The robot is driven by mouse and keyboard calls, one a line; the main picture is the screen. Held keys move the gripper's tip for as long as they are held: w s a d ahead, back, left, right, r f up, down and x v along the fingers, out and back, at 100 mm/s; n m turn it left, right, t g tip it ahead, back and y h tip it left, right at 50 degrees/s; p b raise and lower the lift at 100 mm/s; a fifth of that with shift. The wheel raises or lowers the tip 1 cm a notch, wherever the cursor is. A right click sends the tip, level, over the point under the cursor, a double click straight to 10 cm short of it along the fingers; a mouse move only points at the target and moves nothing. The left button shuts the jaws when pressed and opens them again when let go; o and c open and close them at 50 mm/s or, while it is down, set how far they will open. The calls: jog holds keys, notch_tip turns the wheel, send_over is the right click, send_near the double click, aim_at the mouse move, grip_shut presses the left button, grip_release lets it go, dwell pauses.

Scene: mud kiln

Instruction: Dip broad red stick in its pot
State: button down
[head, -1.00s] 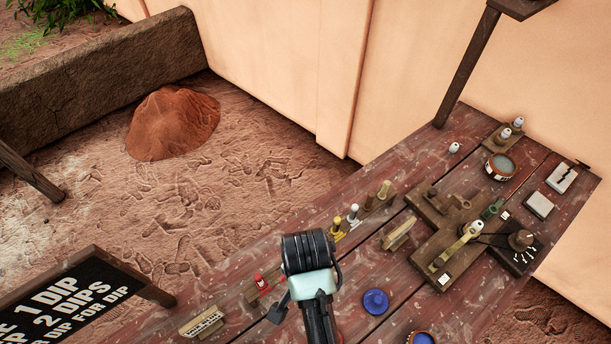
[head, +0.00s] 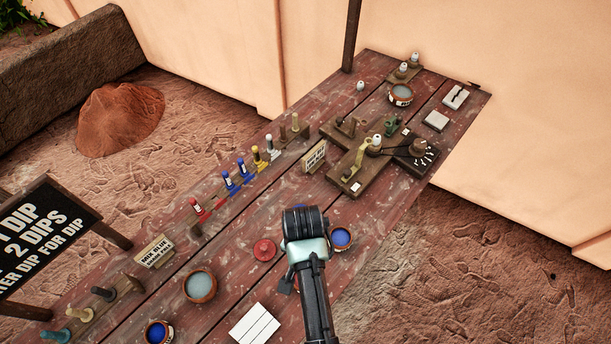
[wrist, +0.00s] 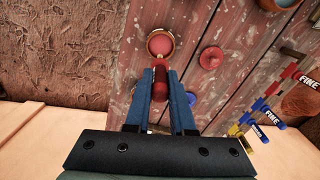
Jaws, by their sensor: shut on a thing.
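My gripper (wrist: 165,80) is shut on the broad red stick (wrist: 159,77), a dark red rounded piece between the blue fingers in the wrist view. Just beyond it is a round pot (wrist: 151,53) with a brown rim and pinkish-red contents. The stick's end overlaps the pot's near rim in the picture; I cannot tell whether it touches. In the head view my gripper (head: 305,226) is seen from behind over the table, and it hides the stick. I cannot make out the red pot there.
A red lid (head: 264,250) lies left of my gripper, a blue pot (head: 341,239) right of it. A rack holds a red stick (head: 197,207) and several others. A grey-filled pot (head: 200,286) and white tile (head: 254,325) are nearer. A sign (head: 153,252) stands left.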

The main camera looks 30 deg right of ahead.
jog(key=shift+w+f+b, duration=0.1)
jog(key=shift+f+b, duration=2.7)
jog(key=shift+r+p, duration=0.1)
jog(key=shift+p, duration=0.5)
jog(key=shift+f+b, duration=1.15)
jog(key=shift+f, duration=0.7)
jog(key=shift+r+p, duration=0.15)
jog(key=shift+p, duration=0.2)
notch_tip(320, 180, up, 7)
jog(key=p, duration=0.7)
